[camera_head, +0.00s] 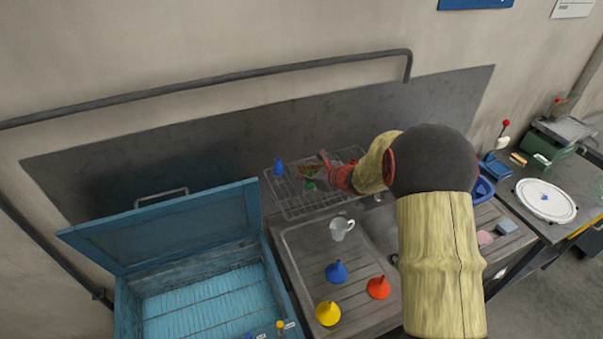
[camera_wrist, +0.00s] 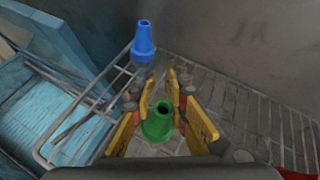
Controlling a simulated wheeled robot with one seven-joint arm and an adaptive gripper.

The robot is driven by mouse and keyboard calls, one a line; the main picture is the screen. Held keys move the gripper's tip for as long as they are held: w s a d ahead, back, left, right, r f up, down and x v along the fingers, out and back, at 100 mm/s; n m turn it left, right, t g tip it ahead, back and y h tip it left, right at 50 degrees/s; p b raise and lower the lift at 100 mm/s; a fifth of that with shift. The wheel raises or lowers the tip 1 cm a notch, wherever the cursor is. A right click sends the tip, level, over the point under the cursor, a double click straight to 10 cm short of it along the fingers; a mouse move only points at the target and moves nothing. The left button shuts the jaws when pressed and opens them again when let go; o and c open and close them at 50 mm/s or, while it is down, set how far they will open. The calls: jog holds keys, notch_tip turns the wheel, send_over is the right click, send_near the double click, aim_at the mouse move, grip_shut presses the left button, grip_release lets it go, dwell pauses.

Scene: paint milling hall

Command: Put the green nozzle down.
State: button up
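The green nozzle (camera_wrist: 158,124) shows in the wrist view, narrow end up, between the yellow fingers of my gripper (camera_wrist: 162,96). A little room seems to show between its narrow part and the fingers, so my gripper looks partly open around it. In the head view the green nozzle (camera_head: 310,185) is a small patch at the wire rack (camera_head: 292,208), just below and left of my gripper (camera_head: 318,168). Whether its base touches the wires is hard to see.
A blue nozzle (camera_wrist: 144,42) stands on the rack, also in the head view (camera_head: 278,167). Something red (camera_head: 353,162) lies near the rack's right. A drainboard (camera_head: 292,246) holds a jug (camera_head: 341,228) and blue, red and yellow funnels. An open blue chest (camera_head: 128,305) stands left.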

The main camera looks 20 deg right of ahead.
jog(key=o, duration=0.3)
jog(key=shift+o, duration=0.2)
jog(key=shift+r, duration=0.1)
jog(key=shift+s+r, duration=0.1)
jog(key=shift+r, duration=0.05)
jog(key=b+v, duration=0.2)
jog(key=v, duration=0.9)
jog(key=s+a+r+n+g+y, duration=0.1)
jog(key=s+a+r+n+g, duration=0.25)
jog(key=s+a+n, duration=0.45)
jog(key=s+a+r+n+g, duration=0.2)
jog(key=s+a+r+n, duration=0.2)
jog(key=s+a+n, duration=0.45)
jog(key=s+r+n+h, duration=0.1)
jog(key=s+n+h, duration=0.1)
jog(key=s+n, duration=0.4)
jog(key=s+d+r+n+h, duration=0.1)
jog(key=s+n+h, duration=0.2)
jog(key=s+n, duration=0.4)
jog(key=s, duration=0.2)
jog(key=shift+s+d+r, duration=0.25)
jog(key=shift+s+r, duration=0.05)
jog(key=shift+r, duration=0.1)
